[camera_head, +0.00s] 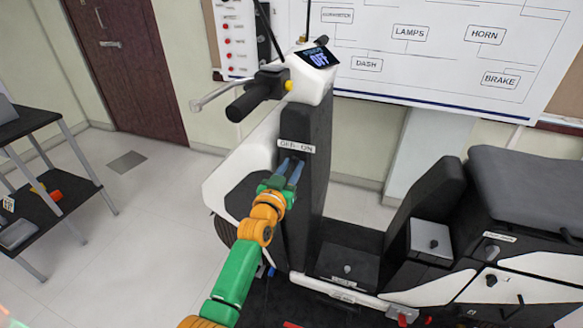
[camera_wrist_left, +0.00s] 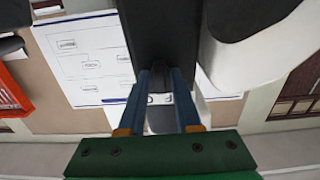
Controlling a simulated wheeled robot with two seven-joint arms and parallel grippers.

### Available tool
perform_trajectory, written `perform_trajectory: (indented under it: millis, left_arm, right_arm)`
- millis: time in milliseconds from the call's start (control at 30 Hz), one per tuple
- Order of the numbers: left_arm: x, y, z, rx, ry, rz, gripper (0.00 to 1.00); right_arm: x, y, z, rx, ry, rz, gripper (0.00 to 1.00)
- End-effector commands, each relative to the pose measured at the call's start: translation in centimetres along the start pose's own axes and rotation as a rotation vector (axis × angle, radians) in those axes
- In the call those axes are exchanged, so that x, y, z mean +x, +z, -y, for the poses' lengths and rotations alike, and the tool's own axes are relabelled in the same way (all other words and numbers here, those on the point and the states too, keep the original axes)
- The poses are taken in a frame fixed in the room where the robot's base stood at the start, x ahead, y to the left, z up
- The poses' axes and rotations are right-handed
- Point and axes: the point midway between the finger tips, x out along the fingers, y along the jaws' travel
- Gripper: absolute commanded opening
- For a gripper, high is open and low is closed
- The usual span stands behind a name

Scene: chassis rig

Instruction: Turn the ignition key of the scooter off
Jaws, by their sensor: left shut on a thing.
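The white and black scooter (camera_head: 305,190) stands in the middle of the head view, with a dark front column. Its display (camera_head: 318,57) reads "OFF". A white "OFF - ON" label (camera_head: 297,146) is on the column, and my left gripper (camera_head: 291,168) is just below it. In the left wrist view the two blue fingers (camera_wrist_left: 160,72) are closed about a small dark piece at the column, which looks like the ignition key (camera_wrist_left: 159,74). The key is hidden in the head view, and its angle cannot be told. My right gripper is not in view.
A handlebar grip (camera_head: 250,101) with a lever sticks out left above my left arm. The seat (camera_head: 525,185) and side boxes are at right. A dark shelf table (camera_head: 45,205) stands at far left. A wiring board (camera_head: 440,50) hangs behind. Floor between table and scooter is clear.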

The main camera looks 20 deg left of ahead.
Motion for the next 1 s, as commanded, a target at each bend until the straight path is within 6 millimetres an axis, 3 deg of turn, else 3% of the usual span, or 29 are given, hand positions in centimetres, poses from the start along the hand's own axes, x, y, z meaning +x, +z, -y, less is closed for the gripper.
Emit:
perform_trajectory:
  millis: [300,333,367,733,1000]
  left_arm:
    - [0.0,0.0,0.0,-0.002,0.0,0.0,0.0]
    - [0.0,0.0,0.0,-0.002,0.0,0.0,0.4]
    - [0.0,0.0,0.0,-0.001,0.0,0.0,0.47]
    - [-0.5,0.0,0.0,0.0,0.0,0.001,0.47]
    - [-4.8,0.1,0.0,0.0,-0.001,0.0,0.47]
  right_arm:
    - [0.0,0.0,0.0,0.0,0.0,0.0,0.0]
    - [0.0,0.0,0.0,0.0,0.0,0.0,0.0]
    - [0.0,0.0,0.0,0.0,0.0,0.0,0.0]
    - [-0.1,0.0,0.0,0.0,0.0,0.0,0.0]
    - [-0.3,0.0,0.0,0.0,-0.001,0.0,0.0]
